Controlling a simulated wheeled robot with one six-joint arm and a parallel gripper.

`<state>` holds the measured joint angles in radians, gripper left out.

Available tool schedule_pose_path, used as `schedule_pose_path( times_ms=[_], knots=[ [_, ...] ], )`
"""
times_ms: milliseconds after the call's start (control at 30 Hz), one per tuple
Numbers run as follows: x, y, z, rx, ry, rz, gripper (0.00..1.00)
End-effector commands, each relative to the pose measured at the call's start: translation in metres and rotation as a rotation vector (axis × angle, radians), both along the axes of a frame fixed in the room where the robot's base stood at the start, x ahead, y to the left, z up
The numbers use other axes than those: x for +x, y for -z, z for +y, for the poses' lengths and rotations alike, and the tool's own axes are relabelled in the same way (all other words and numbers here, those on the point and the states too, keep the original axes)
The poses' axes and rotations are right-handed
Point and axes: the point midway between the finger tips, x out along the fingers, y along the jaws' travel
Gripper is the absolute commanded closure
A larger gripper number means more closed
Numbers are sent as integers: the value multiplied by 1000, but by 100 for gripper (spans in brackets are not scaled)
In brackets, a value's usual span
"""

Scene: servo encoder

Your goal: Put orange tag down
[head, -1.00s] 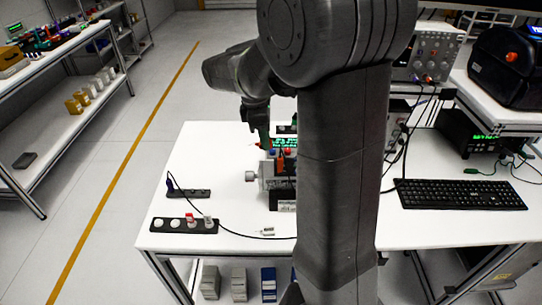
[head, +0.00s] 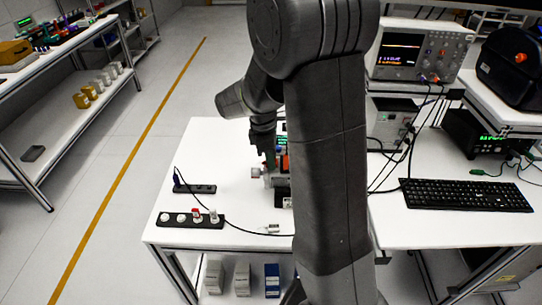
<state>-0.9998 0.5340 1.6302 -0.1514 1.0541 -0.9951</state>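My gripper (head: 268,162) points down at the left side of the device (head: 283,180) on the white table. My own arm hides most of this device. Its fingertips are small and dark here, so I cannot tell whether they are open or shut or hold anything. I cannot clearly make out an orange tag. A small orange-red patch (head: 285,162) shows on the device beside the gripper. A black strip (head: 176,217) with round white spots lies at the table's front left and holds a red-and-white piece (head: 196,214) and a pale piece (head: 213,216).
A second black strip (head: 207,189) with a dark cable plug lies behind the first. A thin cable runs to a small white connector (head: 271,229). A keyboard (head: 465,195) and an oscilloscope (head: 420,50) are at right. The table's left back (head: 205,145) is clear.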

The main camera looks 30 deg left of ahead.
Motion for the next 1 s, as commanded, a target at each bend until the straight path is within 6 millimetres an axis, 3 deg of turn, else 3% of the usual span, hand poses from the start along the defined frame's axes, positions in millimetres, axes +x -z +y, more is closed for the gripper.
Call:
schedule_pose_path(
  times_ms=[67,467,1000],
  knots=[
    [0,0,0,0,0,0,56],
    [0,-8,1,3,0,-2,56],
    [-7,-108,15,3,0,-2,56]
  ],
)
